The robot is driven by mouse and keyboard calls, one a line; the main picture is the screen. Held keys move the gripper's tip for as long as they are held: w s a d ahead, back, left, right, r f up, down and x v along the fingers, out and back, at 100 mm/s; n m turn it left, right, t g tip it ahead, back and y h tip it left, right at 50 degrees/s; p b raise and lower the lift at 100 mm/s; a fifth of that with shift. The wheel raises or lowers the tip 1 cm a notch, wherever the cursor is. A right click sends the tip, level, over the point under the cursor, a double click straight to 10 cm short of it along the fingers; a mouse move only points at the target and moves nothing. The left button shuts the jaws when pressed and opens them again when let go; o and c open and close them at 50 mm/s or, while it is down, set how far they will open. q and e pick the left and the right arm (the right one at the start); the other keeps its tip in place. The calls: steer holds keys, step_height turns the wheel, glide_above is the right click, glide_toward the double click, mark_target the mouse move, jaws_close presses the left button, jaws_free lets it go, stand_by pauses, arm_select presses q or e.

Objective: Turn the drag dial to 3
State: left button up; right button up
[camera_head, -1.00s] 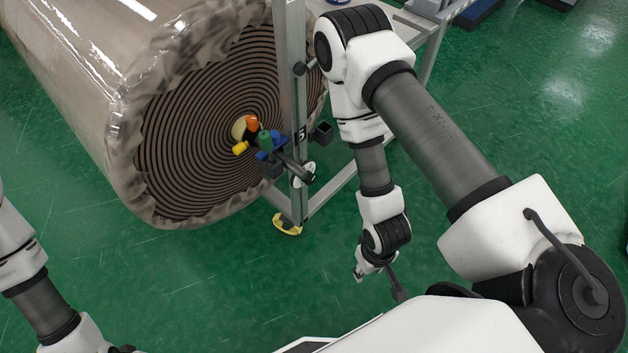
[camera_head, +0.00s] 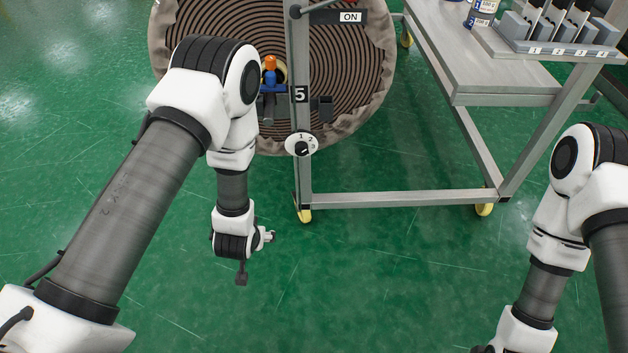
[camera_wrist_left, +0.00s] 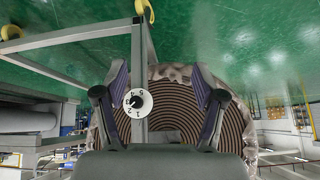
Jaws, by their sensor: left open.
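The drag dial (camera_head: 301,144) is a round white plate with a black knob and black numbers, on the grey upright post below the "5" plate. In the left wrist view the dial (camera_wrist_left: 137,103) shows numbers around its knob; I cannot tell which one the knob points to. My left gripper (camera_wrist_left: 160,75) is open and empty, its two dark fingers apart. The dial appears between them in that view, nearer the left finger, with no visible contact. In the head view my left wrist is left of and below the dial, and the fingers are mostly hidden. My right gripper is out of view.
A large wrapped roll (camera_head: 352,70) stands behind the post. An orange-and-blue fitting (camera_head: 270,72) is near its core. The grey frame's foot (camera_head: 304,215) is yellow. A cart shelf (camera_head: 490,80) stands right. Green floor in front is clear.

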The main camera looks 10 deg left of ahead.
arm_select(q)
steer(key=w+d+f+t+y+b, duration=0.1)
steer(key=w+f+t+b, duration=0.1)
steer(key=w+f+b, duration=0.3)
steer(key=w+f+t+b, duration=0.2)
steer(key=w+b, duration=0.2)
steer(key=w, duration=0.3)
steer(key=n+t+y+b, duration=0.25)
steer(key=t+b, duration=0.45)
steer(key=b, duration=1)
glide_toward(302, 153)
steer(key=w, duration=0.2)
steer(key=shift+n, duration=0.45)
steer(key=x, duration=0.2)
steer(key=b+x, duration=0.1)
steer(key=x, duration=0.1)
steer(key=b+x, duration=0.1)
steer(key=x, duration=0.2)
steer(key=shift+a+f, duration=0.1)
steer(key=shift+a, duration=0.2)
steer(key=shift+w+a+b, duration=0.15)
steer(key=shift+w+b, duration=0.15)
steer(key=shift+w, duration=0.2)
steer(key=c, duration=1.1)
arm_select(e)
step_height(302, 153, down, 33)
